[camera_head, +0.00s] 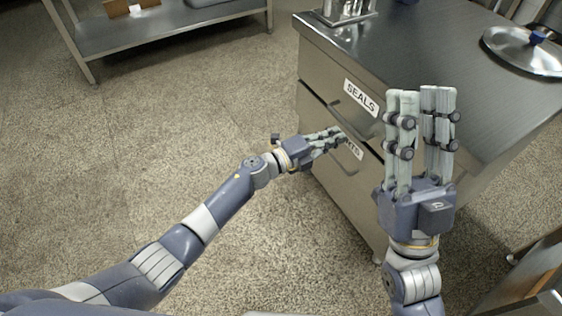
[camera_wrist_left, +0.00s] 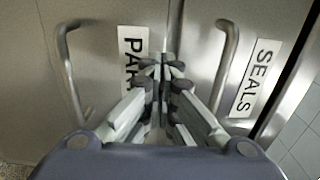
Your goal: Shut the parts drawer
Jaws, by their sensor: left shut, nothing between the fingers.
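The parts drawer (camera_head: 322,160) is the lower drawer of the steel cabinet. Its front looks about flush with the drawer above; I cannot tell if a small gap remains. Its label is partly hidden by my left gripper (camera_head: 338,133), and reads "PAR" in the left wrist view (camera_wrist_left: 133,60). The drawer's bar handle (camera_wrist_left: 70,75) shows left of the label there. My left gripper is shut and empty, its fingertips (camera_wrist_left: 163,68) at the drawer front beside the label; contact is unclear. My right gripper (camera_head: 421,92) is open and empty, fingers pointing up the picture, in front of the cabinet.
The seals drawer (camera_head: 318,103) lies above the parts drawer, with its own bar handle (camera_wrist_left: 228,65). The steel worktop (camera_head: 430,50) carries a metal rack (camera_head: 345,10) and a round lid (camera_head: 525,50). A low shelf table (camera_head: 170,32) stands at the back left. The floor on the left is clear.

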